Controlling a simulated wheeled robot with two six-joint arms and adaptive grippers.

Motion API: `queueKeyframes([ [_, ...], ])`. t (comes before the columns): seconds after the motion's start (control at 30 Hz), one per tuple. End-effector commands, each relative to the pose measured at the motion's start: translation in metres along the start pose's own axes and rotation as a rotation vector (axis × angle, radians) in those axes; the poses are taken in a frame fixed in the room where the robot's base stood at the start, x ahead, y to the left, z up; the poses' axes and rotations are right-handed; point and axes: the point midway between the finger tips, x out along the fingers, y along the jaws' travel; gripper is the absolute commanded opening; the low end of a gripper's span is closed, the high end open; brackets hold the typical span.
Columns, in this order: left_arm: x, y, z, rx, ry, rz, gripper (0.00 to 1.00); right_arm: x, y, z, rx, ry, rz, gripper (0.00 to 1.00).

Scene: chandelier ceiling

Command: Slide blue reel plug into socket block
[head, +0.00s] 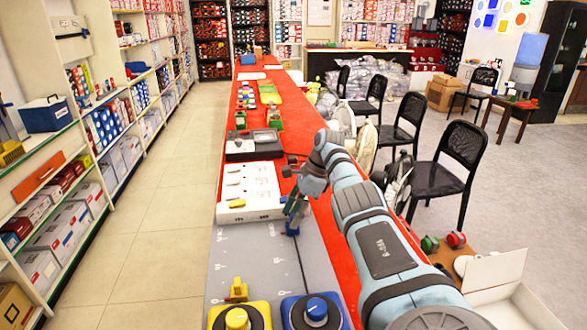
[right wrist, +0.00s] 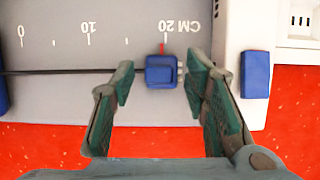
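The blue plug (right wrist: 161,71), with a red pointer, sits on a dark line on the grey board, near the 20 cm mark. My right gripper (right wrist: 158,82) is open around it, with a visible gap on each side. In the head view the right gripper (head: 297,207) is over the blue plug (head: 292,230). The blue reel (head: 316,310) is at the near end of the grey board (head: 262,262). The white block (head: 248,190), apparently the socket block, stands at the far end. A blue piece (right wrist: 255,74) is on its edge. My left gripper is not in view.
A yellow reel (head: 237,318) and yellow plug (head: 237,290) are left of the blue reel. A dark tray (head: 254,146) and several small items lie farther along the red table. Black chairs (head: 450,170) and an open white box (head: 510,295) are on the right.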

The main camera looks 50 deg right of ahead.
Motion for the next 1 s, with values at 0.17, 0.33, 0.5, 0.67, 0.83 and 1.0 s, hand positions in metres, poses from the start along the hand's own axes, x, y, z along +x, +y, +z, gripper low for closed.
queueKeyframes([
  [0.17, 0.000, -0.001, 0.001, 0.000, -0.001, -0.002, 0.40, -0.006, -0.001, 0.001, -0.001, 0.000, -0.002, 0.42],
  [0.33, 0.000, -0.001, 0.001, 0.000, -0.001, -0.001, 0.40, -0.040, -0.002, 0.003, -0.001, -0.004, -0.004, 0.42],
  [0.5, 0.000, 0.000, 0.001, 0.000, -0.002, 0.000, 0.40, -0.069, -0.001, 0.002, -0.001, -0.003, -0.001, 0.42],
  [0.67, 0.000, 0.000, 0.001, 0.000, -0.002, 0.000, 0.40, -0.075, 0.000, 0.001, -0.001, 0.000, 0.002, 0.42],
  [0.83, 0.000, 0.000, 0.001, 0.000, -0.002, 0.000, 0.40, -0.074, -0.001, 0.001, 0.001, 0.001, -0.001, 0.32],
  [1.0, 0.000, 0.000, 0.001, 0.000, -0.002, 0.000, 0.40, -0.056, -0.020, -0.017, 0.116, -0.002, -0.091, 0.05],
])
